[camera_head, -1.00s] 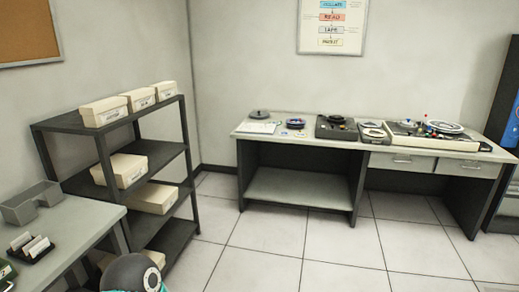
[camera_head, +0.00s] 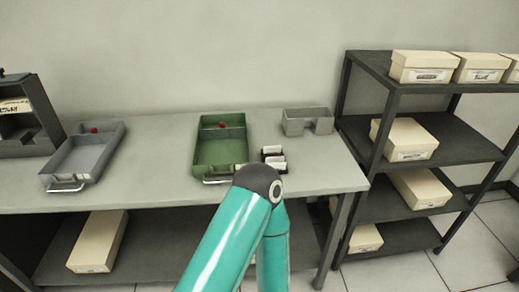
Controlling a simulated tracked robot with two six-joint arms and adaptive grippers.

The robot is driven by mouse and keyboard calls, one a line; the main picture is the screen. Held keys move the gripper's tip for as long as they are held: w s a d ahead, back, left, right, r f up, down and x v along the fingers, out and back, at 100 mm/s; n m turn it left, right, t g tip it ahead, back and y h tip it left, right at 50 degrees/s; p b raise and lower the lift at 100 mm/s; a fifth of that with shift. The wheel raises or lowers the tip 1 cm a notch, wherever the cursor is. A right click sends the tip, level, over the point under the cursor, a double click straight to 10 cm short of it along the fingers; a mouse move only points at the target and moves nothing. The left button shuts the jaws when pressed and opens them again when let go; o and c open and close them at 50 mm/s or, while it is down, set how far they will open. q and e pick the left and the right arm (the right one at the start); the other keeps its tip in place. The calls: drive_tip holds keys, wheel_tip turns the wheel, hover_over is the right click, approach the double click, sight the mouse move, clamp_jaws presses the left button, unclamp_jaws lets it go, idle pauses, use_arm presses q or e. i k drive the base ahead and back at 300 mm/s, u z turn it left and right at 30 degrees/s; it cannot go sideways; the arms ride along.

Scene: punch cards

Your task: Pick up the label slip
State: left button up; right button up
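A small black holder with white slips (camera_head: 273,157) stands on the grey table (camera_head: 165,128), just right of the green tray. I cannot tell whether one of these is the label slip, as they are small and partly behind my arm. One of my teal arms rises from the bottom middle, its dark joint in front of the table's front edge. Neither of my grippers is in view.
A green tray (camera_head: 221,150), a grey tray (camera_head: 83,158), a grey open bin (camera_head: 307,122) and a dark machine (camera_head: 24,118) stand on the table. A dark shelf rack (camera_head: 440,133) with cream boxes (camera_head: 404,139) stands at the right.

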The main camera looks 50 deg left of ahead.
sight(276, 159)
drive_tip(key=u, duration=0.25)
drive_tip(key=i, duration=0.65)
drive_tip(key=u, duration=0.35)
drive_tip(key=k, duration=0.9)
drive_tip(key=u, duration=0.15)
drive_tip(key=i, duration=0.9)
drive_tip(key=z, duration=0.05)
